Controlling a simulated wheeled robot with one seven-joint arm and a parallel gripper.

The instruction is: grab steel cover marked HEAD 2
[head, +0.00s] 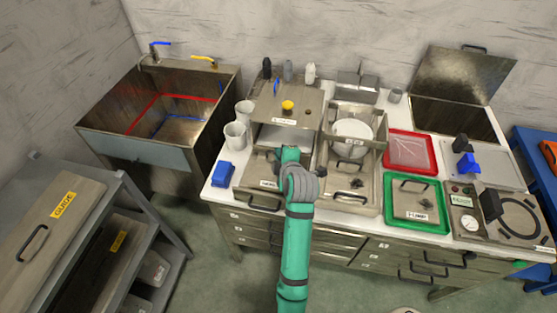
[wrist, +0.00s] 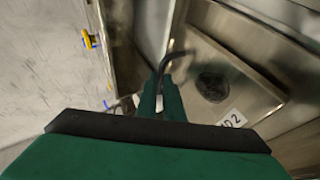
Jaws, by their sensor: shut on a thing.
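The steel cover marked HEAD 2 shows in the wrist view (wrist: 240,85), with the end of its label, "D 2", readable and a dark round patch on its top. Its black curved handle (wrist: 176,58) reaches the fingers of my gripper (wrist: 160,95), which is shut on it. In the head view my gripper (head: 290,155) is over the left part of the counter, at a steel cover (head: 254,170) whose label starts with "HEAD"; its number is too small to read. My arm hides the right part of that cover. I cannot tell whether the cover is lifted.
A steel box with a yellow knob (head: 288,105) stands just behind my gripper. A steel pan frame with a white pot (head: 352,132) is to the right. A blue block (head: 222,174) and white cups (head: 236,135) stand to the left, beside the sink (head: 150,150).

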